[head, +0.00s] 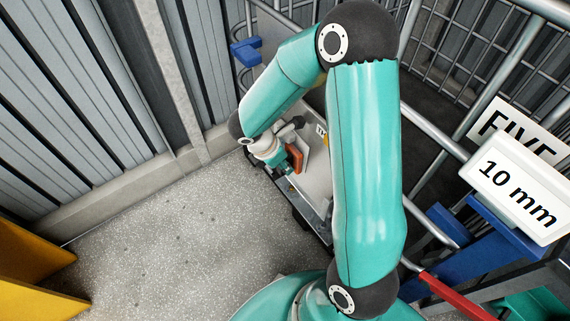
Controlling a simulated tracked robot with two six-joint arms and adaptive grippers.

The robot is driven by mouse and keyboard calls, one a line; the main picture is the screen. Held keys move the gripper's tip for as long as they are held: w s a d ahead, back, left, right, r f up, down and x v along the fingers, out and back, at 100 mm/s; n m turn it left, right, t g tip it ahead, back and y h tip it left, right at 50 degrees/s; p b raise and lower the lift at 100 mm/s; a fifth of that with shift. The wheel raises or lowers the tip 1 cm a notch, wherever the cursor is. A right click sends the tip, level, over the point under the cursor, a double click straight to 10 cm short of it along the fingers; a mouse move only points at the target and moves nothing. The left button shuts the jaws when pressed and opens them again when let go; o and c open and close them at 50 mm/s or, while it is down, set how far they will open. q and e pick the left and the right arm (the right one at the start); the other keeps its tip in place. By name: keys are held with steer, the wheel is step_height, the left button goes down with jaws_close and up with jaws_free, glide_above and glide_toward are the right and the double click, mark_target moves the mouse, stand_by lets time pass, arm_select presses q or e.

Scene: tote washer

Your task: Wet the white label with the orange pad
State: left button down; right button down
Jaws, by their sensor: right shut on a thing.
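My right gripper (288,161) is in the middle of the head view, small and partly hidden by its own wrist. It is shut on the orange pad (296,157), a small orange block held upright. The pad is in front of a pale grey surface of a tote or tray (316,178); I cannot tell whether they touch. A small white plate with dark letters (321,130) shows just beyond the pad, cut off by my arm. I cannot tell whether it is the white label. My left gripper is not in view.
A metal rail cage (440,60) stands at the upper right. White signs reading "10 mm" (518,188) and "FIVE" (510,130) hang at the right near blue brackets (490,235). A grey slatted wall (80,90) is at the left. The speckled floor (180,240) is clear.

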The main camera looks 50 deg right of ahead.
steer(key=shift+w+d+p, duration=0.3)
steer(key=shift+w, duration=0.55)
steer(key=shift+w+d+p, duration=0.25)
steer(key=shift+w+d, duration=0.05)
steer(key=shift+w, duration=0.55)
steer(key=shift+w, duration=0.15)
steer(key=shift+w+d+p, duration=0.25)
steer(key=shift+w+p, duration=0.05)
steer(key=shift+w, duration=0.4)
steer(key=shift+w+d+p, duration=0.2)
steer(key=shift+w+p, duration=0.05)
steer(key=shift+w, duration=0.5)
steer(key=shift+w+d+p, duration=0.25)
steer(key=shift+w+p, duration=0.05)
steer(key=shift+w, duration=0.4)
steer(key=shift+s, duration=0.1)
steer(key=shift+s+a+b, duration=0.25)
steer(key=shift+s+b, duration=0.1)
steer(key=shift+s, duration=0.4)
steer(key=shift+s+a+b, duration=0.2)
steer(key=shift+s+b, duration=0.1)
steer(key=shift+s, duration=0.45)
steer(key=shift+s+a+b, duration=0.25)
steer(key=shift+s+b, duration=0.1)
steer(key=shift+s, duration=0.4)
